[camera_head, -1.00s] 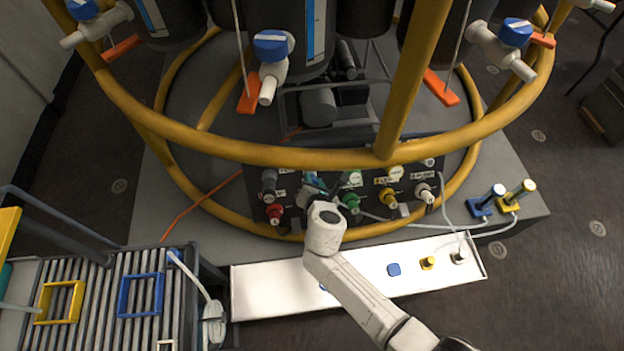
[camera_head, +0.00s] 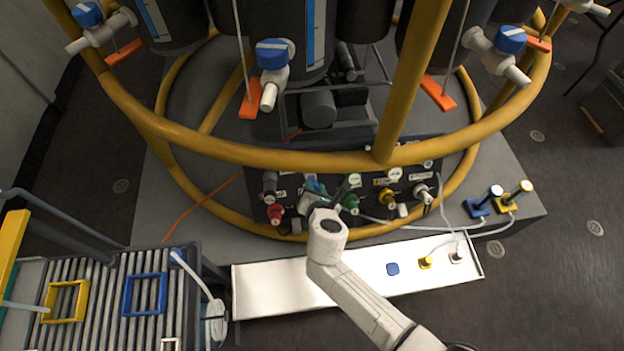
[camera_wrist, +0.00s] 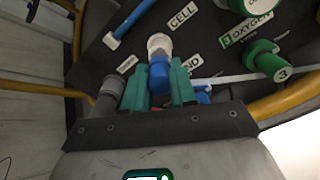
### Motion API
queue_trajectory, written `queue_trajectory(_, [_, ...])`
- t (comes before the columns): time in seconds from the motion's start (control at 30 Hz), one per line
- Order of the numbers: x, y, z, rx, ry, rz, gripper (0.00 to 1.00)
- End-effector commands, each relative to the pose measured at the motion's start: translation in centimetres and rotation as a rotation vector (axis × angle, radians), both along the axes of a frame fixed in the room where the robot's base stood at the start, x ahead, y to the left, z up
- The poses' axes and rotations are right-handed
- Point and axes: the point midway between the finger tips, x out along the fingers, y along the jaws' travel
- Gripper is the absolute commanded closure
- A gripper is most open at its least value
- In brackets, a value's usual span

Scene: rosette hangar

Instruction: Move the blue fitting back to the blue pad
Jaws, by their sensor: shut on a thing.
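The blue fitting (camera_wrist: 158,76) shows in the wrist view between the green fingers of my gripper (camera_wrist: 158,88), which is shut on it. A white collar sits just above the blue part, against the dark panel. I cannot tell whether fitting and panel are joined or apart. In the head view my gripper (camera_head: 317,203) is at the panel, left of the green knob, and mostly hides the fitting.
The dark panel (camera_wrist: 205,70) carries several labelled ports, including a green oxygen one (camera_wrist: 270,62). A yellow hoop rail (camera_head: 300,160) passes over the panel.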

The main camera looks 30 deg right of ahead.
Motion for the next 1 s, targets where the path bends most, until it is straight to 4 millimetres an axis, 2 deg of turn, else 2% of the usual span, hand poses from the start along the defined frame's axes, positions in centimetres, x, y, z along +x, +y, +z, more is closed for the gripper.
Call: queue_trajectory(1.0, [-2.8,0.9,1.8,0.0,-0.001,0.001,1.0])
